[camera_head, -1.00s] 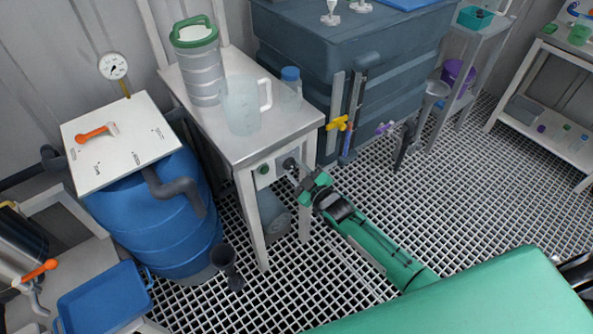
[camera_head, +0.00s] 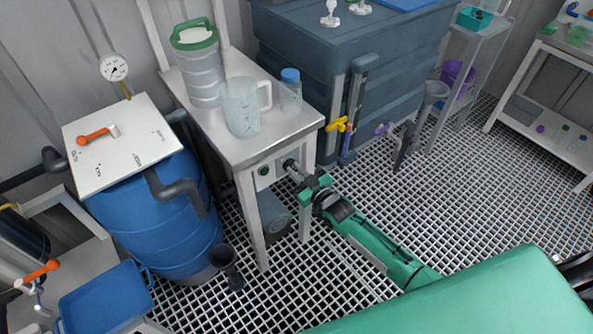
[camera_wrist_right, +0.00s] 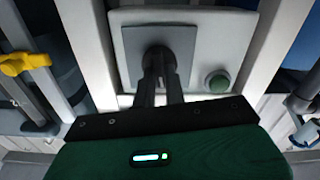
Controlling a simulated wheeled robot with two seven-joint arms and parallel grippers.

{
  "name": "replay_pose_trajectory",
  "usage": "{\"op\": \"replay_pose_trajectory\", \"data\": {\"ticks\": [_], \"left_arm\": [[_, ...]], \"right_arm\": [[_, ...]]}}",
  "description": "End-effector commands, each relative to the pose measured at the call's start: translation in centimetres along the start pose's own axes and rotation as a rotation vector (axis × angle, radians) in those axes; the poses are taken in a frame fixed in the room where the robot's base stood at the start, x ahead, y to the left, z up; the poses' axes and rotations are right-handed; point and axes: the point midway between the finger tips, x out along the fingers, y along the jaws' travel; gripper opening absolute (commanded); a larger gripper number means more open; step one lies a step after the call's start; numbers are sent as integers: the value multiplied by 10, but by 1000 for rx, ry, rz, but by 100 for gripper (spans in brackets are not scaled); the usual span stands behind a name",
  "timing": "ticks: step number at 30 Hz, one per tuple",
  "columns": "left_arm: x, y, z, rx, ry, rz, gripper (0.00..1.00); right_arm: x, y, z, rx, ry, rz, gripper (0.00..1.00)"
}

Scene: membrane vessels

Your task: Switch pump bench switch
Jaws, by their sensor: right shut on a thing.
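The pump bench (camera_head: 245,150) stands in the middle left of the head view. A light switch panel on its front edge carries a dark rotary switch (camera_wrist_right: 158,60) and a round green button (camera_wrist_right: 218,83), which also shows in the head view (camera_head: 263,170). My right gripper (camera_wrist_right: 160,78) is at the panel with its two dark fingers shut on the switch knob. In the head view my right gripper (camera_head: 299,172) reaches the bench front from the lower right. The fingers partly hide the knob, so its turned position is hard to read. My left gripper is not in view.
A clear jug (camera_head: 242,108), a blue-capped bottle (camera_head: 290,92) and a green-lidded container (camera_head: 196,62) stand on the bench. A blue barrel (camera_head: 150,225) is left of it. A dark tank (camera_head: 300,55) with a yellow valve handle (camera_head: 337,125) is behind right.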

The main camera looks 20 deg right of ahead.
Motion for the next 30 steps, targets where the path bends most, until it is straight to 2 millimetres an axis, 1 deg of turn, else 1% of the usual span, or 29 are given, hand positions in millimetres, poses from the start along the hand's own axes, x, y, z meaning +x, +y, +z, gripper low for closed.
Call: {"op": "replay_pose_trajectory", "data": {"ticks": [8, 15, 22, 30], "left_arm": [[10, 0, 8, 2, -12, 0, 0], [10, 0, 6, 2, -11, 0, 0], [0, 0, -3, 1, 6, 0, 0], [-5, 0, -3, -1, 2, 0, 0]], "right_arm": [[0, 2, 0, 261, 0, 0, 0], [0, 2, 1, 466, -1, 0, 0], [0, 2, 2, 607, -1, 0, 0], [0, 3, 2, 693, -1, 0, 0]]}}
